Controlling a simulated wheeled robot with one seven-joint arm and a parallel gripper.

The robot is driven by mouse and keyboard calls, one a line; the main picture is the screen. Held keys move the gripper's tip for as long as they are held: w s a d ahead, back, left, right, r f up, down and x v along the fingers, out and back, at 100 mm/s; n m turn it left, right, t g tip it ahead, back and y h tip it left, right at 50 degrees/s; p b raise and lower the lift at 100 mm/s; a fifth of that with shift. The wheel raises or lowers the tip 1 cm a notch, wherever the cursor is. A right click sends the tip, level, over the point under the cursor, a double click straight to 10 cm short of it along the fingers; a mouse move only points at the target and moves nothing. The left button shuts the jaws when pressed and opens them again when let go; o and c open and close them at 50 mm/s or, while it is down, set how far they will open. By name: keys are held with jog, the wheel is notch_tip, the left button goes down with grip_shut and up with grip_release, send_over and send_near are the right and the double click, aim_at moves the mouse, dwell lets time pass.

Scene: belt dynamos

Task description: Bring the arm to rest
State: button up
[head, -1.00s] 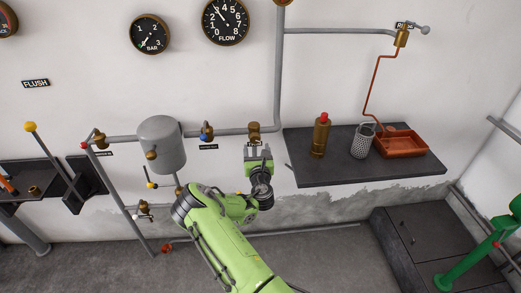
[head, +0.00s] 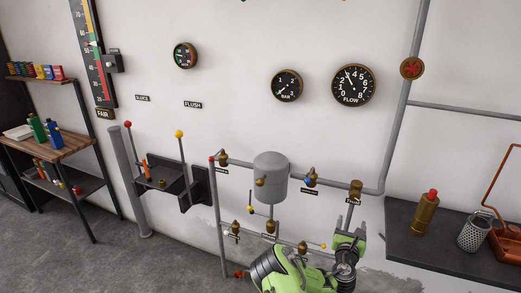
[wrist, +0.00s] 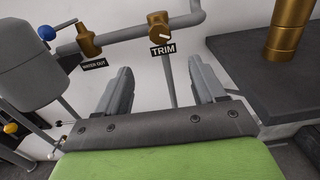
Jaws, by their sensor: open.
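My gripper (head: 349,236) is at the end of my green arm, low in the head view and below the brass trim valve (head: 356,188). In the wrist view its two grey fingers (wrist: 158,88) stand apart with nothing between them. Beyond them the brass trim valve (wrist: 158,22) sits on the grey pipe above a label reading TRIM. The fingers appear apart from the valve and pipe. Most of my arm lies below the head view's lower edge.
A grey tank (head: 271,178) with pipes and small valves is left of my gripper. A dark shelf (head: 425,243) on the right holds a brass bottle (head: 424,212), a perforated cup (head: 474,231) and an orange tray (head: 508,247).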

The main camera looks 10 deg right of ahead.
jog(key=s+d+r+m+g+h, duration=0.15)
jog(key=s+r+m+g, duration=0.75)
jog(key=m, duration=1.1)
jog(key=s+a+r+m+y, duration=0.4)
jog(key=s+a, duration=0.2)
jog(key=a, duration=0.4)
jog(key=s+a+r+m+y, duration=0.4)
jog(key=s+a+y, duration=0.1)
jog(key=a, duration=0.6)
jog(key=s+a+r+y, duration=0.1)
jog(key=s+a+y, duration=0.2)
jog(key=s+a, duration=0.7)
jog(key=s, duration=0.4)
jog(key=shift+a+r, duration=0.35)
jog(key=shift+r, duration=0.05)
jog(key=shift+s, duration=0.1)
